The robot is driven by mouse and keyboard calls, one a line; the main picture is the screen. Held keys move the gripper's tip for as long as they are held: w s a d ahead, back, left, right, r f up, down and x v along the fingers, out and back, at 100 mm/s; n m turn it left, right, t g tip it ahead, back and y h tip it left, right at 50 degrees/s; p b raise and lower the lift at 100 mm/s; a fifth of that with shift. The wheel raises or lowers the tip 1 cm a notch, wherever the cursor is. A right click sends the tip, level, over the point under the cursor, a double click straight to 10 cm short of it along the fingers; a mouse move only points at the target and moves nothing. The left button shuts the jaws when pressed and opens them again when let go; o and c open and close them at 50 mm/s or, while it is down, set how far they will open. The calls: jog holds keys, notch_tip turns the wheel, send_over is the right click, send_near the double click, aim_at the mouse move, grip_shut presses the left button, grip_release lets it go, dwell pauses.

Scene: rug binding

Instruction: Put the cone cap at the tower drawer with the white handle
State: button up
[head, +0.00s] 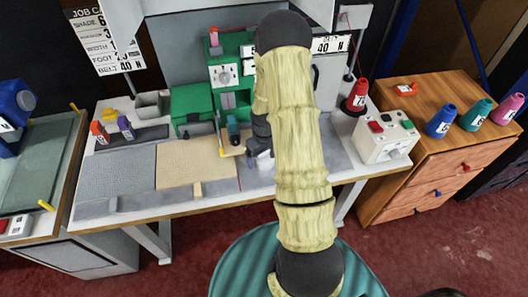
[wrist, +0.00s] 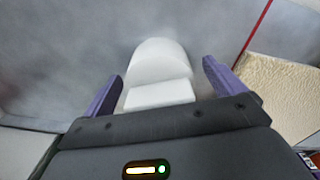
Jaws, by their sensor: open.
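My gripper (wrist: 162,72) is open, with one purple finger on each side of a white piece (wrist: 160,62) with a rounded far end and a blocky near end. The piece lies over a grey surface, and I cannot tell whether it is the cone cap or whether the fingers touch it. In the head view my gripper (head: 254,160) is low over the sewing bench, partly hidden by my arm.
Blue (head: 441,121), teal (head: 476,114) and pink (head: 507,108) cones stand on the tower, beside a white button box (head: 385,137). A red cone (head: 357,96) stands at the bench's right. A green machine (head: 232,75) stands behind my gripper. Red floor lies in front.

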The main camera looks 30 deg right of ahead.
jog(key=shift+c, duration=0.4)
jog(key=c, duration=1.1)
jog(key=shift+o, duration=0.2)
jog(key=shift+r, duration=0.1)
jog(key=shift+r, duration=0.2)
jog(key=s+a+p, duration=0.1)
jog(key=s+a, duration=0.1)
jog(key=s, duration=0.5)
jog(key=s+a+r+p, duration=0.1)
jog(key=s+a, duration=0.1)
jog(key=s, duration=0.6)
jog(key=shift+a+r, duration=0.25)
jog(key=shift+r, duration=0.05)
jog(key=p, duration=0.3)
jog(key=shift+s, duration=0.15)
